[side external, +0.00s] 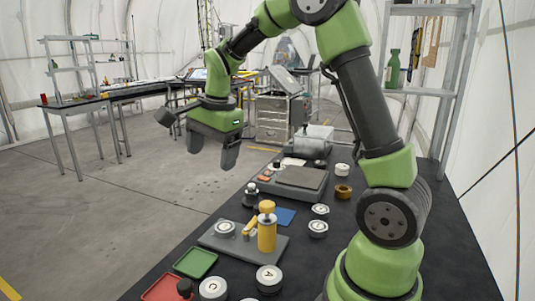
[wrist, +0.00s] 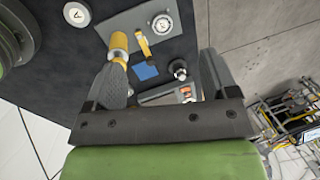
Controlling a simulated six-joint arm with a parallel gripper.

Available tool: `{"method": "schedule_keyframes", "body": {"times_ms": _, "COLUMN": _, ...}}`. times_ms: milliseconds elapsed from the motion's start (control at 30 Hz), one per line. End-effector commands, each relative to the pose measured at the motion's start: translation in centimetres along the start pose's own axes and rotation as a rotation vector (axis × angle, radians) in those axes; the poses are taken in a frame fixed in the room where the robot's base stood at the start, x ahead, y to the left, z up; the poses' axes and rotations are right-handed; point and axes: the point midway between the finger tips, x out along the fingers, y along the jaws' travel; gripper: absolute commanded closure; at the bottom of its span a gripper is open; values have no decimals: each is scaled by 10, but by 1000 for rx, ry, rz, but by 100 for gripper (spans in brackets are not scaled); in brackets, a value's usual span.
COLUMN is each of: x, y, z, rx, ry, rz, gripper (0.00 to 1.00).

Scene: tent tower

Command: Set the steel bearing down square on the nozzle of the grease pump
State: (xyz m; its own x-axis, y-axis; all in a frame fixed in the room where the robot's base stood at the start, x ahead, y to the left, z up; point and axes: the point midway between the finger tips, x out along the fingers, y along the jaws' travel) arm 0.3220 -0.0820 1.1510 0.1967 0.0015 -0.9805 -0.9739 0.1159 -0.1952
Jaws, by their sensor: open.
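The grease pump (side external: 267,233) looks like a yellow upright cylinder with a yellow knob on top, on a grey plate (side external: 210,241). It also shows in the wrist view (wrist: 119,42), partly behind a finger. I cannot make out its nozzle clearly. A round silver piece (side external: 225,229) with a pale face lies on the plate left of the pump; it shows in the wrist view (wrist: 162,23) too. Several similar pieces stand nearby, and I cannot tell which is the steel bearing. My gripper (side external: 211,155) is open and empty, high above and beyond the plate, left of the bench.
Similar round pieces marked A (side external: 269,279) and C (side external: 213,289) stand at the front. A brass-coloured ring (side external: 343,191), a blue square (side external: 285,217), a green tray (side external: 195,262), a red tray (side external: 165,289) and a grey scale-like device (side external: 300,177) occupy the black bench.

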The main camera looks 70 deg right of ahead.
Motion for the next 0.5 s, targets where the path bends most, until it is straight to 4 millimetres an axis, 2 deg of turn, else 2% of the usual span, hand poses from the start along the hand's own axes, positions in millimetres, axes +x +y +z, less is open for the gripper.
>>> {"method": "schedule_keyframes", "body": {"times_ms": 33, "x": -22, "y": 11, "z": 14, "rx": -111, "ry": -7, "rz": -47, "gripper": 21}}
{"method": "schedule_keyframes", "body": {"times_ms": 200, "x": -72, "y": 58, "z": 50, "rx": -511, "ry": -14, "rz": -188, "gripper": 21}}
{"method": "schedule_keyframes", "body": {"times_ms": 333, "x": -94, "y": 102, "z": 70, "rx": -806, "ry": 4, "rz": -301, "gripper": 21}}
{"method": "schedule_keyframes", "body": {"times_ms": 500, "x": -102, "y": 149, "z": 84, "rx": -1110, "ry": 46, "rz": -420, "gripper": 21}}
